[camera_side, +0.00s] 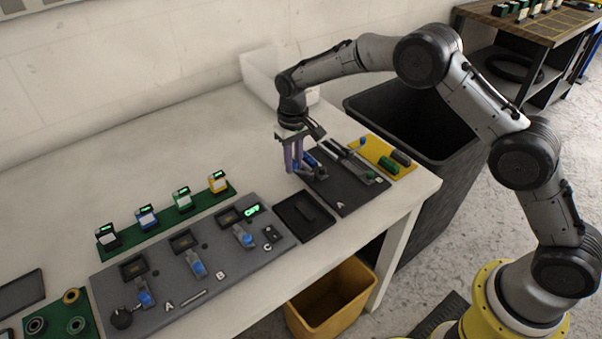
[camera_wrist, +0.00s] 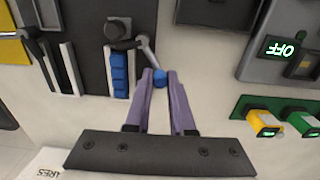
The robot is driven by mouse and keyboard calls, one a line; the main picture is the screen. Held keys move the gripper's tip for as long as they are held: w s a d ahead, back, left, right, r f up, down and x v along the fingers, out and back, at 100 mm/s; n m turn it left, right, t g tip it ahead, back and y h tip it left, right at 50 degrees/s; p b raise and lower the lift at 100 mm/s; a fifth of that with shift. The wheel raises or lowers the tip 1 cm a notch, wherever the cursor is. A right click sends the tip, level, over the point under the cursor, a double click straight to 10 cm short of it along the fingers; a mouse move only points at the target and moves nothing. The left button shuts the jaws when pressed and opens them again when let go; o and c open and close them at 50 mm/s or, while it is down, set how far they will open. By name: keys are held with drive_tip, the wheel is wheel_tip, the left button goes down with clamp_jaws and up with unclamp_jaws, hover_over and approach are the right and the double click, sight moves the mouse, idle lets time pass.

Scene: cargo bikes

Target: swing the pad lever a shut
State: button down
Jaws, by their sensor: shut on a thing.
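Pad lever a is a grey arm (camera_wrist: 148,50) on a dark pivot block (camera_wrist: 118,31) in the wrist view, with a round blue knob (camera_wrist: 160,80) at its end. The arm slants away from the slot, out past the edge of the dark board. A blue pad (camera_wrist: 119,75) lies in the slot beside it, uncovered by the arm. My gripper (camera_wrist: 159,76) has its purple fingers shut on the blue knob. In the side view my gripper (camera_side: 294,168) is low at the left edge of the dark board (camera_side: 349,196), hiding most of the lever.
Station B's slot (camera_wrist: 70,70) is beside A on the same board. A black tray (camera_side: 304,215) and a grey panel (camera_side: 185,260) with blue-handled parts are to the left. A yellow board (camera_side: 383,157) is to the right. A white bin (camera_side: 262,75) stands behind.

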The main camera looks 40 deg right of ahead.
drive_tip(key=shift+s+d+f, duration=0.2)
drive_tip(key=shift+s+f, duration=0.1)
drive_tip(key=shift+f, duration=0.05)
drive_tip(key=shift+w+d+r, duration=0.1)
drive_tip(key=shift+w+d, duration=0.2)
drive_tip(key=shift+d, duration=0.2)
drive_tip(key=c, duration=0.9)
unclamp_jaws()
drive_tip(key=shift+w+r, duration=0.1)
drive_tip(key=shift+w+r, duration=0.1)
drive_tip(key=shift+r, duration=3.8)
